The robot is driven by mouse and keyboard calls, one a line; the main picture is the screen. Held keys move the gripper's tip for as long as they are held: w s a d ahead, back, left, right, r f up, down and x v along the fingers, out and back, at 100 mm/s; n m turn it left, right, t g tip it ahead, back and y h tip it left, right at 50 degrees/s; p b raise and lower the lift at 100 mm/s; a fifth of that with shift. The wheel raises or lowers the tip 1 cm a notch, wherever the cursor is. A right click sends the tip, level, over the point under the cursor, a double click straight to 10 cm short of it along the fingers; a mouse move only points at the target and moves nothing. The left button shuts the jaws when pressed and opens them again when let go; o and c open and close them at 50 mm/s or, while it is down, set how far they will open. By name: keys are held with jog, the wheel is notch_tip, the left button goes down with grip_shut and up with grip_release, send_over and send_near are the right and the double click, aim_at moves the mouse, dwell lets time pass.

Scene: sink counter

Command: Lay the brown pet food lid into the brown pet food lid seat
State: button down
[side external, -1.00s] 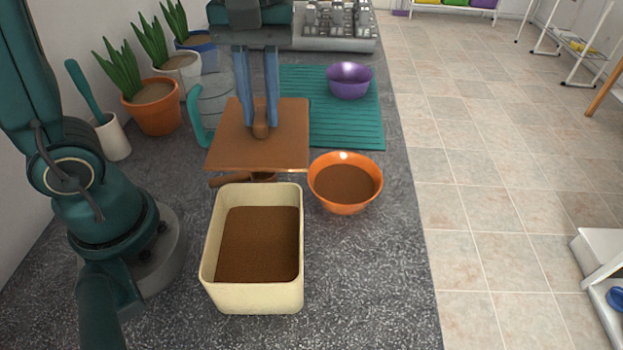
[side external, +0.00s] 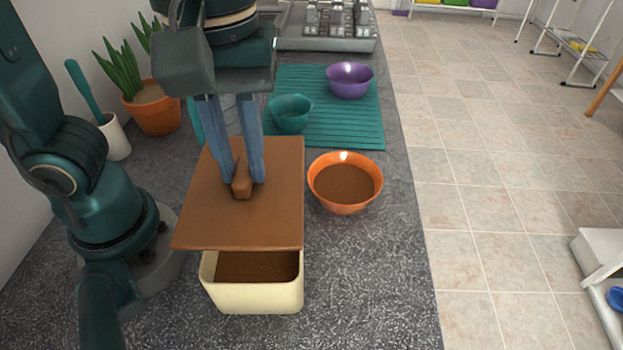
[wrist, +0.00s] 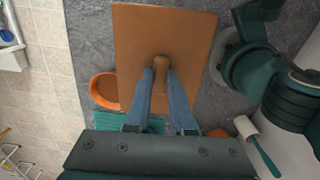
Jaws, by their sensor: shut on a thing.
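The brown pet food lid (side external: 272,215) is a flat square board with a knob on top. My gripper (side external: 242,180) is shut on the knob and holds the lid in the air, slightly tilted in the side view. The cream container (side external: 255,297) with brown food inside stands below and its front part shows past the lid's near edge. The lid covers the container's back part from view, and its rim there is hidden. In the wrist view the lid (wrist: 165,35) hides the container entirely, with the gripper (wrist: 160,72) at its knob.
An orange bowl (side external: 345,205) of brown food stands just right of the lid. A teal bowl (side external: 290,114) and a purple bowl (side external: 350,80) rest on a teal mat (side external: 345,130). A potted plant (side external: 152,108) and a white holder (side external: 114,137) stand at left. The counter's front right is clear.

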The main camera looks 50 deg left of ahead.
aim_at(249, 196)
jog(key=shift+f, duration=2.8)
jog(key=shift+a, duration=0.1)
jog(key=shift+f, duration=0.9)
jog(key=c, duration=0.7)
grip_release()
jog(key=shift+r, duration=2.55)
